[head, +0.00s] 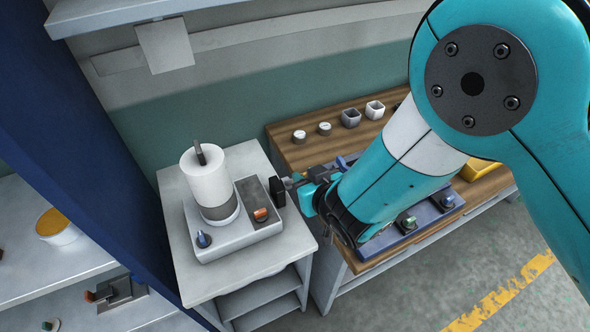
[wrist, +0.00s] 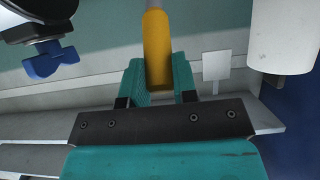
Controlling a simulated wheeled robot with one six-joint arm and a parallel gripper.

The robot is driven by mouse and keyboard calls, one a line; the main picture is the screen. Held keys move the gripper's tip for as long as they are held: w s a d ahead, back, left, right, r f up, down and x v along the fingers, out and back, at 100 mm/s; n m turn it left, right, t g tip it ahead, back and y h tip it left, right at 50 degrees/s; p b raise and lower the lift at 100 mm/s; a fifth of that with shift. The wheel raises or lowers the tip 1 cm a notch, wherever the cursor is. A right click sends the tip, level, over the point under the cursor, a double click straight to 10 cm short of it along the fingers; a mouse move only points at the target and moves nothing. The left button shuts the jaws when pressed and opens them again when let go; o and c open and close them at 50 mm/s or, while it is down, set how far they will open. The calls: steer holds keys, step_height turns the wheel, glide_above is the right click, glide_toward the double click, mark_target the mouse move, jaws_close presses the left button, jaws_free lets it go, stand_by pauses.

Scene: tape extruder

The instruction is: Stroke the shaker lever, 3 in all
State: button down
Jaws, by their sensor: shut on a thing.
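In the wrist view, a yellow lever grip (wrist: 157,45) on a grey rod stands between the two teal fingers of my gripper (wrist: 159,78). The fingers are shut on its end. In the head view, my gripper (head: 303,188) is beside a small black block, at the left end of the wooden bench. The lever grip cannot be made out there, and my arm covers much of the machine with the blue base (head: 432,212). How far the lever is tilted, I cannot tell.
A white cylinder (head: 207,180) stands on a grey unit with a blue knob (head: 203,240) and an orange knob (head: 260,214), close left of my gripper. Small cups (head: 350,118) line the bench's back. A blue knob (wrist: 50,62) shows in the wrist view.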

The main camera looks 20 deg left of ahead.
steer(key=shift+w+a+r, duration=0.8)
steer(key=shift+w+a, duration=0.05)
steer(key=shift+w, duration=0.05)
steer(key=s+d+f+b, duration=0.3)
steer(key=f, duration=0.1)
steer(key=shift+d+b, duration=0.35)
steer(key=shift+w+a+r, duration=0.65)
steer(key=shift+a+r, duration=0.2)
steer(key=shift+r, duration=0.15)
stand_by(0.4)
